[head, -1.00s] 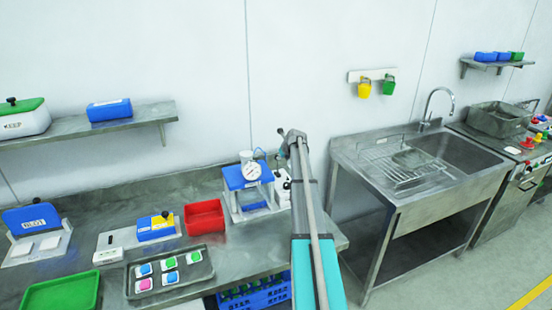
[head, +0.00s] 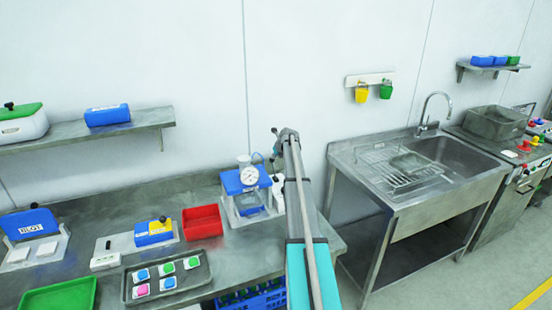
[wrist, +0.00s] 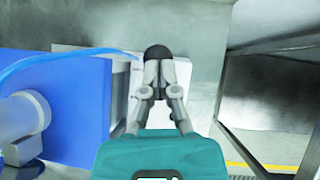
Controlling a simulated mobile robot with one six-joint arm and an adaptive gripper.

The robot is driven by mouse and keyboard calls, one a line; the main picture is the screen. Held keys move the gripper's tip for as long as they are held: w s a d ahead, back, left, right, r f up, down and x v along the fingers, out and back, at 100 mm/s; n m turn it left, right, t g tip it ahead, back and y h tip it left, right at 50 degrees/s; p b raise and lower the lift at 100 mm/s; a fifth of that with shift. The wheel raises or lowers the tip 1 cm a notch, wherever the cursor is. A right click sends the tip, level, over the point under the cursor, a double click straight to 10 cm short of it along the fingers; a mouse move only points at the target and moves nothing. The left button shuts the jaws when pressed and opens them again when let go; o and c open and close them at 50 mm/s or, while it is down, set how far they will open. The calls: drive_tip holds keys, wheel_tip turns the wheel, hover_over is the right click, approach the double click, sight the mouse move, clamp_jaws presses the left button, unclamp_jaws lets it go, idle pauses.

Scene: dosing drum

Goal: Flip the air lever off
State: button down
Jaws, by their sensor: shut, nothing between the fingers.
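In the wrist view, the round black knob (wrist: 158,51) of what looks like the air lever lies right at my fingertips. A white housing (wrist: 181,88) shows below and around the fingers. My gripper (wrist: 158,68) is shut and empty, its tips close together at the knob's near edge; I cannot tell whether they touch it. The lever's shaft and tilt are hidden by the fingers.
The blue-topped dosing unit (head: 246,180) with its gauge stands close left; its blue block (wrist: 65,105) and hose (wrist: 60,60) fill the wrist view's left. A red bin (head: 203,221) and a tray of coloured pieces (head: 190,292) lie further left. The sink (head: 445,160) is right.

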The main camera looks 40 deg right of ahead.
drive_tip(key=shift+s+r, duration=0.1)
idle(0.5)
drive_tip(key=s+r+p, duration=0.5)
drive_tip(key=r+p, duration=0.6)
drive_tip(key=p, duration=0.1)
drive_tip(key=shift+d+r, duration=0.15)
drive_tip(key=shift+r, duration=0.2)
drive_tip(key=shift+s, duration=0.1)
idle(0.7)
